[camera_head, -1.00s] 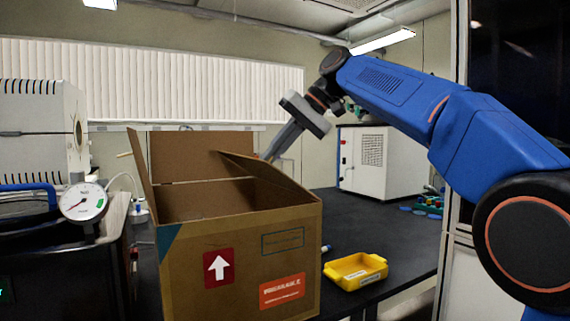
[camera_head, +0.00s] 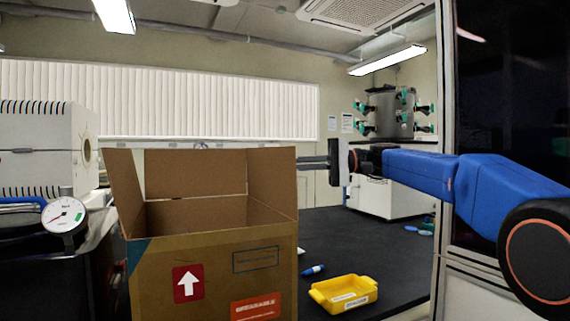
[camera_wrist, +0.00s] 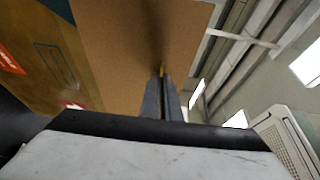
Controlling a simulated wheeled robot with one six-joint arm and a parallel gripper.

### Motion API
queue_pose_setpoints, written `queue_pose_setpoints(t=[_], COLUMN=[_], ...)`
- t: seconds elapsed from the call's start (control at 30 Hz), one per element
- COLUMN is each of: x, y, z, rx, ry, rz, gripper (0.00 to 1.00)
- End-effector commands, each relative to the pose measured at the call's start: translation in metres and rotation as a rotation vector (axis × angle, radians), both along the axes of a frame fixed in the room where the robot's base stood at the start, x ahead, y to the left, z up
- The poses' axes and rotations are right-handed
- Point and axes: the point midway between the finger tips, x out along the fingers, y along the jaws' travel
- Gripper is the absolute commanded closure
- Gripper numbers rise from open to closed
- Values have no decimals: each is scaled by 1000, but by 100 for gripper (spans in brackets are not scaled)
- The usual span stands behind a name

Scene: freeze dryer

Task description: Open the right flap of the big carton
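The big carton (camera_head: 210,265) stands open-topped on the dark bench in the head view. Its right flap (camera_head: 273,180) stands about upright above the right wall, and its brown face fills the upper middle of the wrist view (camera_wrist: 125,40). The left flap (camera_head: 124,190) leans a little outward, and the back flap (camera_head: 195,172) is upright. My gripper (camera_head: 306,163) is to the right of the right flap, on its outer side. Its two fingers (camera_wrist: 163,98) lie close together and their tips are at the flap; I cannot tell whether they touch it. I see nothing gripped between them.
A yellow tray (camera_head: 344,293) sits on the bench right of the carton, with a small blue item (camera_head: 313,270) behind it. A white machine with a gauge (camera_head: 64,214) stands close on the left. The bench (camera_head: 350,240) right of the carton is mostly clear.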

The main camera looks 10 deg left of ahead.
Motion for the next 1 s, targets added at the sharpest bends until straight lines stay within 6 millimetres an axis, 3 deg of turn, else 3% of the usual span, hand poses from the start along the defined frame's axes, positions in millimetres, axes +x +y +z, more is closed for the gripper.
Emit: queue_pose_setpoints(t=[0.4,0.93,1.0], x=[12,14,14], y=[-18,-19,-19], z=[-11,-16,-16], rx=[52,46,46], ry=[37,40,40], rz=[1,4,5], gripper=[100,100,81])
